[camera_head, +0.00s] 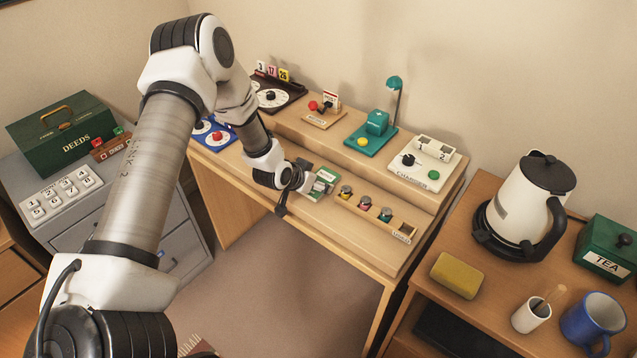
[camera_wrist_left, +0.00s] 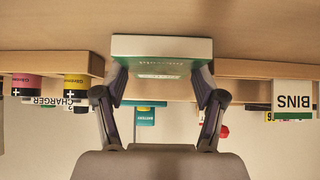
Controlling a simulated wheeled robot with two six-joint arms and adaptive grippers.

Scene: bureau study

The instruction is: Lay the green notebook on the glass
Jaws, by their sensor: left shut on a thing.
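My left gripper (camera_head: 307,182) is low over the desk's front part, shut on the green notebook (camera_head: 323,184). In the left wrist view the notebook (camera_wrist_left: 162,47) shows its green face and pale edge, between the two fingers (camera_wrist_left: 161,84). In the head view my gripper hides part of it, and I cannot tell whether it touches the desk. I cannot make out any glass in either view. My right gripper is not in view.
A teal lamp device (camera_head: 371,136) and a charger (camera_head: 424,165) stand on the raised shelf behind. A kettle (camera_head: 525,210) and yellow sponge (camera_head: 456,275) are on the right cabinet.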

